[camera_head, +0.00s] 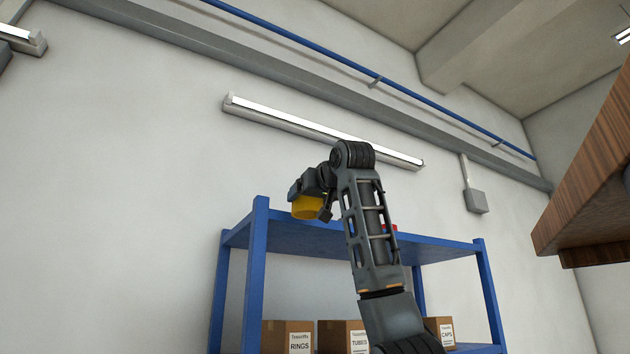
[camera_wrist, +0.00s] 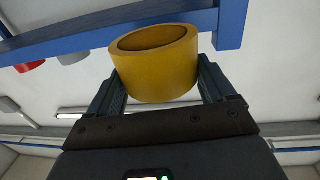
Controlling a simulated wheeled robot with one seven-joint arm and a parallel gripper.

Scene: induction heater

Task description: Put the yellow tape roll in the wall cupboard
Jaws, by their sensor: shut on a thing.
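The yellow tape roll (camera_head: 306,208) is held by my gripper (camera_head: 313,194) near the left end of the blue shelf rack's top. In the wrist view the roll (camera_wrist: 155,75) sits between the two fingers of my gripper (camera_wrist: 158,88), which are shut on its sides. The roll's open ring shows there at the top. I cannot tell whether the roll touches the shelf. A wooden box-like unit (camera_head: 592,185) at the right edge, cut off by the frame, may be the wall cupboard; its inside does not show.
The blue rack (camera_head: 257,275) stands against the wall, with several cardboard boxes (camera_head: 288,337) on a lower shelf. A red thing (camera_wrist: 30,66) and a grey thing (camera_wrist: 73,59) are at its top. A lamp (camera_head: 320,131) and a grey wall box (camera_head: 476,201) are above.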

